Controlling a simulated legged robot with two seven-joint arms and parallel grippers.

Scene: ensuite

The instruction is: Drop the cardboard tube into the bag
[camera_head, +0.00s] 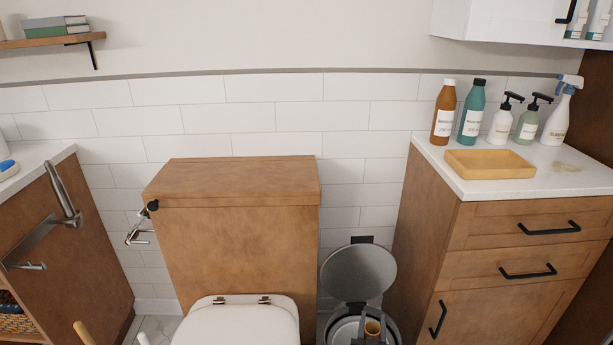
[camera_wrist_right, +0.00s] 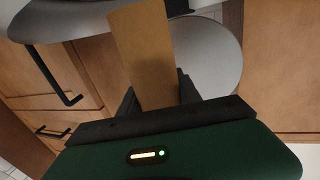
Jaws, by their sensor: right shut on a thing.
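The brown cardboard tube (camera_head: 372,327) shows at the bottom edge of the head view, in front of the open bin. My right gripper (camera_head: 371,338) is shut on it. In the right wrist view the tube (camera_wrist_right: 145,58) stands out between the two dark fingers (camera_wrist_right: 155,95). A pale liner, which looks like the bag (camera_head: 340,328), shows inside the bin rim; the gripper and tube cover part of it. I cannot tell whether the tube is above the opening or inside it. My left gripper is not in view.
The bin's round grey lid (camera_head: 358,272) is raised, between the toilet (camera_head: 238,322) and the wooden cabinet (camera_head: 480,240). Bottles and a yellow tray (camera_head: 490,164) stand on the cabinet's white top. A metal holder (camera_head: 55,225) is on the left cabinet.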

